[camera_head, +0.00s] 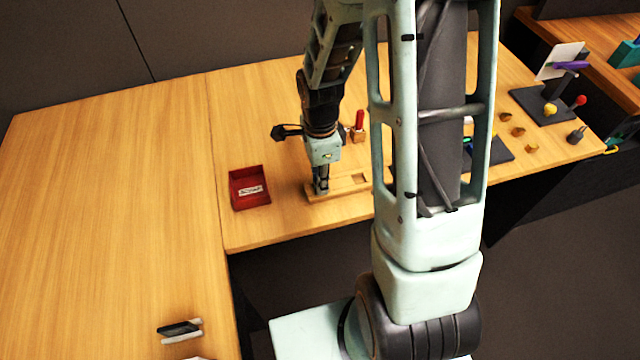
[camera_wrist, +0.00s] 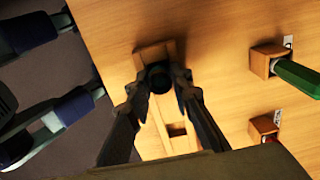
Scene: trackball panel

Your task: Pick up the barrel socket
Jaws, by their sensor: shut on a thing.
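My gripper (camera_wrist: 159,88) is shut on a dark round piece, which looks like the barrel socket (camera_wrist: 157,76), held between the fingertips. In the head view my gripper (camera_head: 321,180) points down over the left part of a pale wooden block (camera_head: 346,186) near the table's front edge. The same block (camera_wrist: 153,143) lies under the socket in the wrist view, with an open square recess (camera_wrist: 177,130) beside it. I cannot tell whether the socket still touches the block. In the head view the fingers mostly hide the socket.
A red tray (camera_head: 236,194) with a label stands left of the block. Behind the block a red-handled tool (camera_head: 359,119) stands in a wooden holder. The wrist view shows a green handle (camera_wrist: 298,76) in another holder (camera_wrist: 264,60). The left tabletop (camera_head: 110,180) is mostly clear.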

